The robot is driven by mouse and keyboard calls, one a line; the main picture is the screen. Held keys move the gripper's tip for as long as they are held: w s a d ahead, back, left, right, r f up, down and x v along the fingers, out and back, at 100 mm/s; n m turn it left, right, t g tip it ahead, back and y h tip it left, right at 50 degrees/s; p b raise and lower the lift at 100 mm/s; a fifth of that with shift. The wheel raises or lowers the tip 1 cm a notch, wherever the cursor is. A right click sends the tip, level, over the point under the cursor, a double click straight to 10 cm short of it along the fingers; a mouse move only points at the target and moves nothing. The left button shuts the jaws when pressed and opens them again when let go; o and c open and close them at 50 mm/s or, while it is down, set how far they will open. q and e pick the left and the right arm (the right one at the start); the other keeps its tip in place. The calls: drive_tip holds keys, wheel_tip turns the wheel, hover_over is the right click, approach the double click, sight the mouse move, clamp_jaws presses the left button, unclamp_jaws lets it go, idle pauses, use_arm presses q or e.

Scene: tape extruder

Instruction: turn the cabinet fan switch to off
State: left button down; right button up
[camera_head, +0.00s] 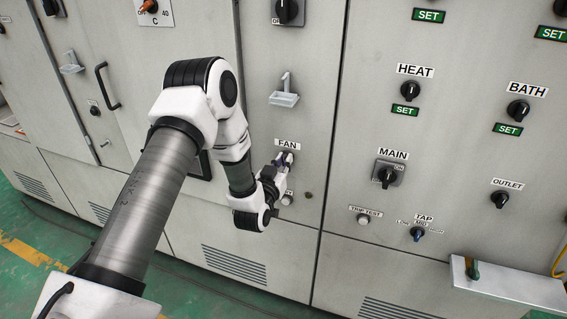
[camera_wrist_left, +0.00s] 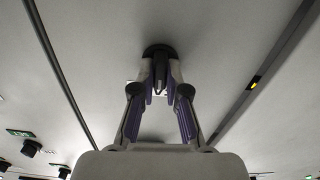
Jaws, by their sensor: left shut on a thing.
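The fan switch (camera_wrist_left: 160,52) is a dark round knob with a raised grip, on the grey cabinet front. In the head view the FAN label (camera_head: 287,143) shows just above it, and my gripper mostly covers the knob there. My left gripper (camera_head: 284,160) is at the switch. In the left wrist view the two fingertips of the left gripper (camera_wrist_left: 160,75) are shut on the knob's grip, one on each side. Which position the knob points to cannot be read, as the fingers hide its markings. My right gripper is not in view.
A small white holder (camera_head: 284,97) sticks out above the FAN label. A round white button (camera_head: 287,199) sits below the gripper. The MAIN switch (camera_head: 387,175) and HEAT knob (camera_head: 405,91) are on the panel to the right. A grey ledge (camera_head: 508,287) juts out at lower right.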

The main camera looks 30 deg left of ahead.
use_arm(q)
drive_tip(key=shift+a+f+n+b, duration=0.1)
drive_tip(key=shift+f+n+b, duration=0.05)
drive_tip(key=shift+n+b, duration=3.8)
drive_tip(key=shift+a+f+n+b, duration=0.1)
drive_tip(key=shift+f+n+b, duration=0.05)
drive_tip(key=shift+n+b, duration=3.8)
drive_tip(key=shift+n+p, duration=0.6)
drive_tip(key=shift+p, duration=0.05)
drive_tip(key=c, duration=1.2)
unclamp_jaws()
drive_tip(key=shift+d, duration=0.1)
drive_tip(key=v, duration=0.7)
drive_tip(key=shift+s, duration=0.25)
